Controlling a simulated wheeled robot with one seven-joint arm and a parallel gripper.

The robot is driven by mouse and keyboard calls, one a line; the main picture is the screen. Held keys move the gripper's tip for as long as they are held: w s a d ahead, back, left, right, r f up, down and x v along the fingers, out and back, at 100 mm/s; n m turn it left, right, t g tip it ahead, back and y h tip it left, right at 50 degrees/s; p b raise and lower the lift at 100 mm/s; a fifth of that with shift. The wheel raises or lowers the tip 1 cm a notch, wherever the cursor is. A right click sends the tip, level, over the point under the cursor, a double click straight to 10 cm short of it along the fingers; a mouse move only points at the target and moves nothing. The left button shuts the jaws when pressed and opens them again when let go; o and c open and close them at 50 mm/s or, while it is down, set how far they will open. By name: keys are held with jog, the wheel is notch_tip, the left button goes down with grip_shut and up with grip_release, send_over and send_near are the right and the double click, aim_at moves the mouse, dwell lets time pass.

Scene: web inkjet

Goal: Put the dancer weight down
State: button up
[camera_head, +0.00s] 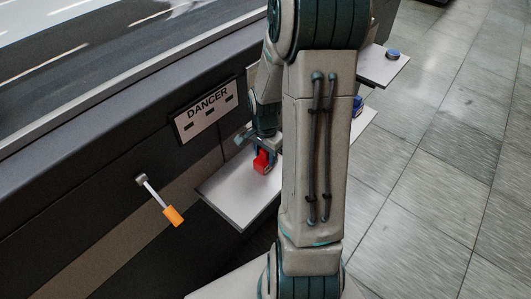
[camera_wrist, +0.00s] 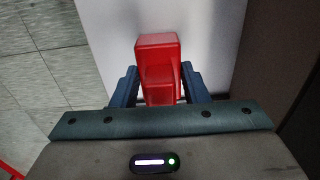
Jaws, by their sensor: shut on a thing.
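A red block-shaped weight (camera_head: 262,162) is in my gripper (camera_head: 258,154), over the white shelf (camera_head: 232,208) below the DANCER sign (camera_head: 207,111). In the wrist view the red weight (camera_wrist: 158,60) sits between the two blue fingers of my gripper (camera_wrist: 158,92), which is shut on it. The pale shelf surface (camera_wrist: 210,35) lies beyond the weight. I cannot tell whether the weight touches the shelf. My arm hides part of the shelf's right side in the head view.
A lever with an orange handle (camera_head: 172,215) sticks out of the dark machine front (camera_head: 75,190) to the left. Another shelf (camera_head: 378,70) farther back holds a small blue round thing (camera_head: 392,54). Tiled floor (camera_head: 450,180) on the right is clear.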

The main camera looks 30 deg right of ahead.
jog(key=shift+f, duration=0.1)
jog(key=o, duration=1.2)
jog(key=shift+o, duration=0.2)
notch_tip(320, 180, up, 11)
jog(key=shift+r+b, duration=0.15)
jog(key=shift+b, duration=0.15)
jog(key=s+a+r+n+t, duration=0.3)
jog(key=s+a+r+n, duration=0.5)
jog(key=s+a+n, duration=0.5)
jog(key=shift+r+n, duration=0.2)
jog(key=shift+n, duration=0.4)
